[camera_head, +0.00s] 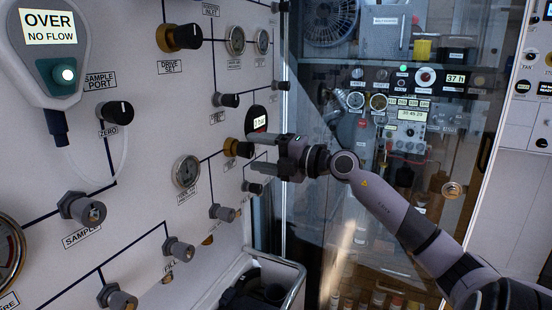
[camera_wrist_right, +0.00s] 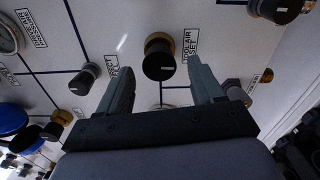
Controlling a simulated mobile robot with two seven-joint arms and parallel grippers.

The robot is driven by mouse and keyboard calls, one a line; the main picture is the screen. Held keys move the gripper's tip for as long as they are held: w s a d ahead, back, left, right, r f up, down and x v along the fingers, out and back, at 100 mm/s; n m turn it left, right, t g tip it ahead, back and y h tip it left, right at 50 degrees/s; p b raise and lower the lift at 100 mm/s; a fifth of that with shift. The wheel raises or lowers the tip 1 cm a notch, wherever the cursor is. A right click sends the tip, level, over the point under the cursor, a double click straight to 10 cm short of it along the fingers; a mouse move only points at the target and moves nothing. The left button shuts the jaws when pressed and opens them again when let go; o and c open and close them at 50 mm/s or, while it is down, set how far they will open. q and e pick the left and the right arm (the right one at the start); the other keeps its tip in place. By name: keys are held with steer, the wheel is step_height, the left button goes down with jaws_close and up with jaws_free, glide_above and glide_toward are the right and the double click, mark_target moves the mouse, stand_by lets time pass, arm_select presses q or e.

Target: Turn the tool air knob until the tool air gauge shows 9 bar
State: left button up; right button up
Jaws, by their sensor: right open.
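The tool air knob (camera_head: 232,147), black with a brass collar, sticks out of the white panel. In the right wrist view the knob (camera_wrist_right: 159,65) sits beside a "TOOL AIR SET" label. My right gripper (camera_head: 252,152) is open, its fingers pointing at the panel on either side of the knob's line. In the wrist view the knob shows between and slightly beyond the fingertips, with no contact visible. My left gripper is not in view.
Smaller knobs, such as one at the upper left (camera_head: 228,100) and one below (camera_head: 223,213), stick out near the gripper. A round dial (camera_head: 186,172) is at its left. A bin with a metal rim (camera_head: 287,263) stands below. A glass door is behind my arm.

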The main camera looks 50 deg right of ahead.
steer(key=shift+b+v, duration=0.55)
steer(key=shift+v, duration=1.95)
steer(key=shift+c, duration=0.2)
stand_by(0.4)
